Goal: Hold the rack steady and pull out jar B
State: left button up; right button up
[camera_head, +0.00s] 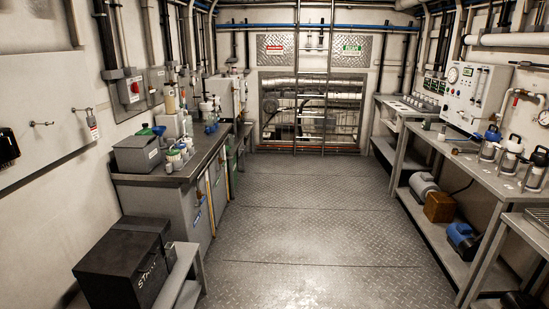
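Neither of my grippers is in the head view. I cannot pick out jar B or the rack for certain. On the right bench stand several upright metal-and-glass vessels. One has a blue top (491,137), one a white top (513,144) and one a black top (538,160). No lettering on them is readable. On the left bench there are several small jars and bottles (178,155), too small to tell apart.
The left bench (205,150) carries a grey box (138,153). A black case (125,268) sits on a low stand at the front left. The right bench (470,163) has a lower shelf with equipment. The plate floor (315,225) between is clear, up to a ladder (315,90).

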aim_at(209, 119)
jog(key=i, duration=3.25)
jog(key=i+l, duration=0.1)
jog(key=i, duration=1.5)
jog(key=i+u, duration=0.4)
jog(key=i+l+u, duration=0.1)
jog(key=i+u, duration=0.35)
jog(key=i+l+u, duration=0.25)
jog(key=u, duration=0.15)
jog(key=i, duration=0.1)
